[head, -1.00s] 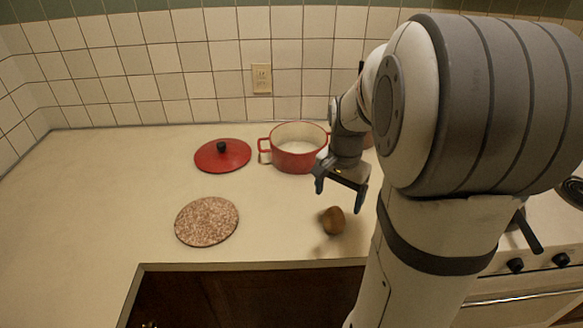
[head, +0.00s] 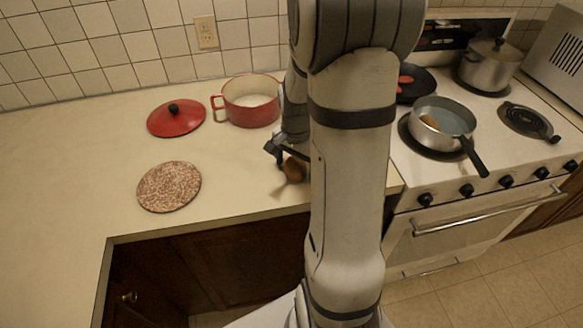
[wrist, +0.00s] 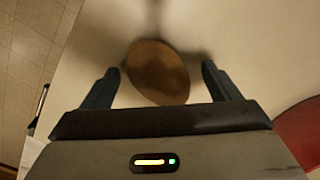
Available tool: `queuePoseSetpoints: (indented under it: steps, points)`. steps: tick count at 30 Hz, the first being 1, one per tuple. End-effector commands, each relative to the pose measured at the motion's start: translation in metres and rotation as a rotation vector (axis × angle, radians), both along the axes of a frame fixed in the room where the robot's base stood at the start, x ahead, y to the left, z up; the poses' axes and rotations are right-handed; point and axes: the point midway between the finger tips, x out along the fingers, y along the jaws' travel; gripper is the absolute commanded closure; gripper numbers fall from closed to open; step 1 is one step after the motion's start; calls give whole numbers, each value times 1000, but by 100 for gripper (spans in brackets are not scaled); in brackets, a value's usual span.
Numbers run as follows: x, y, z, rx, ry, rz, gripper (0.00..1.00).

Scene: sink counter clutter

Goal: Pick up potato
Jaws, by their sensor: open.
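A brown potato (head: 293,169) lies on the beige counter near its front edge, partly hidden by my arm in the head view. In the wrist view the potato (wrist: 158,72) sits between the two fingers, with a gap on each side. My gripper (head: 279,155) is just above and around the potato, pointing down. Its fingers also show in the wrist view (wrist: 158,82), spread open and apart from the potato. A second brown, potato-like thing (head: 430,121) lies in the pan on the stove.
A red pot (head: 252,119) and a red lid (head: 176,119) sit at the back of the counter. A round speckled mat (head: 169,187) lies to the left. The stove (head: 480,177) stands right, with a grey pan (head: 452,116) and a steel pot (head: 489,70).

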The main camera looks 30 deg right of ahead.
Motion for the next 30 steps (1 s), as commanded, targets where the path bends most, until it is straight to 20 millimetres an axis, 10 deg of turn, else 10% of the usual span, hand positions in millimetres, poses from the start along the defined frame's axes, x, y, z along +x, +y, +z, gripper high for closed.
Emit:
queuePoseSetpoints:
  steps: [21, 30]
  points:
    - [0, 0, 1, 0, 0, 1, 70]
    - [1, 0, 8, -1, -4, 1, 70]
